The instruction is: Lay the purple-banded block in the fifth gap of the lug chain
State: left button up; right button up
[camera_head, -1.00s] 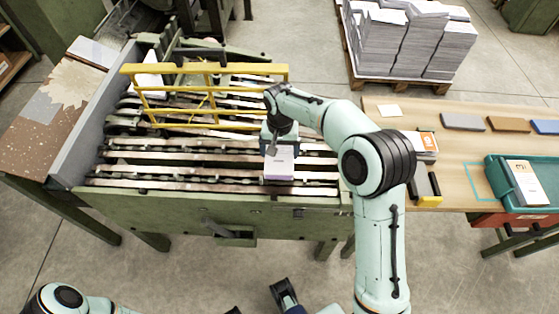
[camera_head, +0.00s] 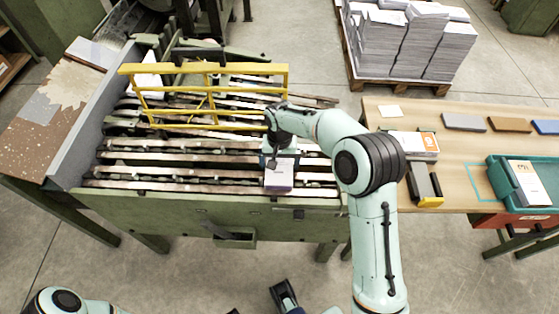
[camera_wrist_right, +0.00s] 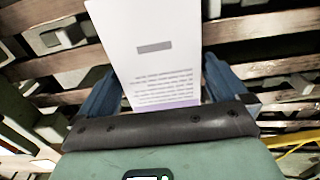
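The purple-banded block (camera_head: 279,178) is a white printed block with a purple edge. It is at the front right of the lug chain (camera_head: 140,171), a bed of long rails with gaps on the green machine. My right gripper (camera_head: 279,160) is above the block's far end. In the right wrist view the block (camera_wrist_right: 155,50) stands between the blue fingers of my right gripper (camera_wrist_right: 160,90), which are shut on its sides. Whether the block touches the rails cannot be told.
A yellow guard frame (camera_head: 205,72) stands over the far rails. A wooden table (camera_head: 455,165) at the right holds several blocks and a teal tray (camera_head: 500,185) with a printed block. Paper stacks on a pallet (camera_head: 400,85) stand behind.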

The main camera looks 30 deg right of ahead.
aim_at(280, 163)
notch_tip(280, 163, up, 12)
jog(key=p, duration=0.2)
jog(key=shift+r, duration=0.2)
jog(key=shift+f, duration=0.1)
dwell(0.5)
